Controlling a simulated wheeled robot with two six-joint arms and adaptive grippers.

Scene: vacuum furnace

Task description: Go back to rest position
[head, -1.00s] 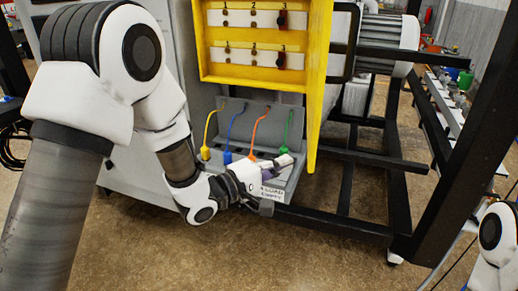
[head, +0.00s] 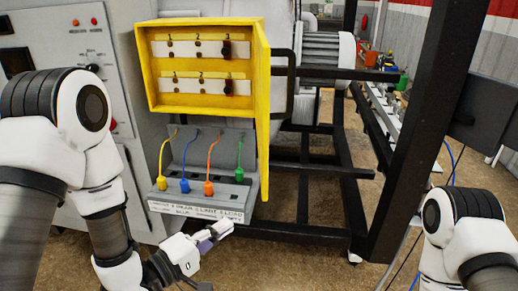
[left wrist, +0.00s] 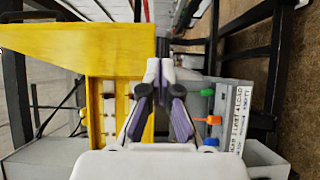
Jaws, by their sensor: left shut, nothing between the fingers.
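My left gripper (head: 222,232) is shut and empty, in front of and just below the labelled front edge of the grey plug tray (head: 215,138). In the left wrist view its fingertips (left wrist: 160,68) are together, with nothing between them. Yellow (head: 162,183), blue (head: 185,186), orange (head: 209,188) and green (head: 239,175) plugs with cords stand in a row on the tray, apart from the gripper. My right arm shows at the lower right of the head view, but its gripper is out of view.
An open yellow box (head: 153,85) with two numbered white strips hangs above the tray. A grey control cabinet (head: 75,45) stands at the left. A black frame (head: 420,130) rises at the right. Brown floor (head: 300,250) is open in front.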

